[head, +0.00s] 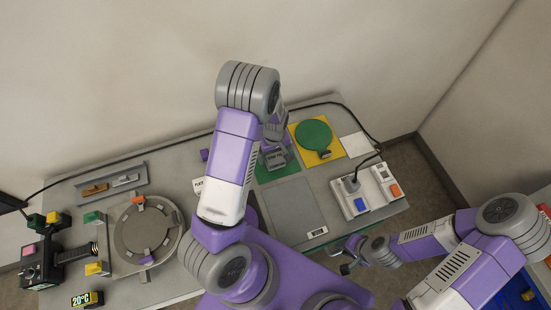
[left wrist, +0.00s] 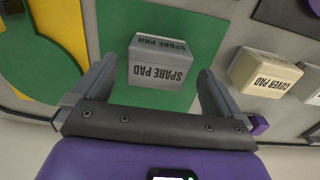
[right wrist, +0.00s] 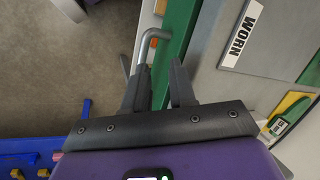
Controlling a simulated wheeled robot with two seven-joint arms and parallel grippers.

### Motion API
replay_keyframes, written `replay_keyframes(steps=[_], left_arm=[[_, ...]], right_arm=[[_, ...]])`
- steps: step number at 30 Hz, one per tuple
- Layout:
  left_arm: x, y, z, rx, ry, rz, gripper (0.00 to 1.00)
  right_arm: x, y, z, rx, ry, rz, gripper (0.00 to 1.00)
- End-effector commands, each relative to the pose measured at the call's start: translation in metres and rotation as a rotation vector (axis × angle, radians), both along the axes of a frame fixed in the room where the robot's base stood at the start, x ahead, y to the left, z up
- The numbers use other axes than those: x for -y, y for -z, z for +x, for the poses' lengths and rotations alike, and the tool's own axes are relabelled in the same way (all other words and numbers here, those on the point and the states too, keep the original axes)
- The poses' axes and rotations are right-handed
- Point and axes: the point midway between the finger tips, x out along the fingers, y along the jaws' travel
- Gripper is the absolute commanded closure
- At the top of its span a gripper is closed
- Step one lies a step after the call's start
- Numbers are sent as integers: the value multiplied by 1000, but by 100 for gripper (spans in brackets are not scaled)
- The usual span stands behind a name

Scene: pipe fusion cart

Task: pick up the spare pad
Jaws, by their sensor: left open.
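The spare pad is a light grey block lettered SPARE PAD. In the left wrist view the spare pad (left wrist: 158,72) sits on a green mat (left wrist: 115,25), between and just beyond the fingertips of my left gripper (left wrist: 158,82). The fingers are spread, with visible room on both sides of the pad. In the head view the spare pad (head: 277,160) is partly hidden by my left arm and gripper. My right gripper (right wrist: 160,72) is low by the bench's front edge, its fingers a little apart beside a bent metal handle (right wrist: 150,38). Whether it grips the handle is unclear.
A cream cover pad (left wrist: 263,75) lies right of the green mat in the left wrist view. A green disc (head: 313,135) on a yellow mat, a white sheet (head: 355,145) and a switch box (head: 367,190) stand on the right. A round clamp fixture (head: 145,235) stands left.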

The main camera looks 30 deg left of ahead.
Motion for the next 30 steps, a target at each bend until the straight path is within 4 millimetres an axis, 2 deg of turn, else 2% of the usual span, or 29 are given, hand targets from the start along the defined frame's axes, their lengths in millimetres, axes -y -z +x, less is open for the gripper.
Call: replay_keyframes(steps=[3, 6, 14, 24, 30], left_arm=[[0, 18, -1, -2, -1, 1, 0], [1, 25, 0, 0, -1, 0, 0], [1, 26, 0, 1, 0, 0, 2], [1, 26, 0, 1, -1, 0, 51], [1, 26, 0, 1, -1, 0, 51]], right_arm=[[0, -1, 0, 0, 0, 0, 75], [0, -1, 0, 0, 0, 0, 75], [0, -1, 0, 0, 0, 0, 75], [0, -1, 0, 0, 0, 0, 75], [0, -1, 0, 0, 0, 0, 75]])
